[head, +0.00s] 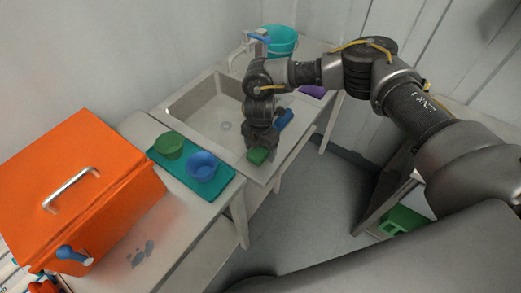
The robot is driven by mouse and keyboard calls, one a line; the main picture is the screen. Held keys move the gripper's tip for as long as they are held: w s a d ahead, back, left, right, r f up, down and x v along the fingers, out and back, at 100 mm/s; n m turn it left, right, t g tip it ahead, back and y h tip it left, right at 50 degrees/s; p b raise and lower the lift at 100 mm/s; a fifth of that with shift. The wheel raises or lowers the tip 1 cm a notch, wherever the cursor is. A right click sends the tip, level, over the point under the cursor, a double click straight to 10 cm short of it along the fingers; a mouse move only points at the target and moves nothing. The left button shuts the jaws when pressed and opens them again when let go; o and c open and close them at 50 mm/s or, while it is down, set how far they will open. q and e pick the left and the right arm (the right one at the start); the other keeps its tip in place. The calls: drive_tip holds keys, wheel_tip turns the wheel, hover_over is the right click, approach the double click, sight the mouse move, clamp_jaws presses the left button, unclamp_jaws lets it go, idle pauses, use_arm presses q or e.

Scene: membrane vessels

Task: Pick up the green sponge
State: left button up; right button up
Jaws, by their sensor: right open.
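The green sponge (258,156) lies on the sink counter's front rim, near its left front part. My right gripper (259,147) is directly above the sponge, pointing down, and partly hides it. The jaws are open. I cannot tell whether the fingers touch the sponge or straddle it. A blue sponge-like block (284,119) lies on the counter just to the right of the gripper. My left gripper does not show.
The sink basin (190,103) is behind the gripper. A teal mat (221,184) holds a green bowl (169,146) and a blue bowl (202,165). An orange box (125,165) stands at left. A teal bucket (281,42) and purple item (312,91) sit farther back.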

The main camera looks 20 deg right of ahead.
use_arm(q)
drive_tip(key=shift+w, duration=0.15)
use_arm(e)
drive_tip(key=c, duration=1)
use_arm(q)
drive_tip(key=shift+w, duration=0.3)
use_arm(e)
drive_tip(key=shift+r, duration=0.15)
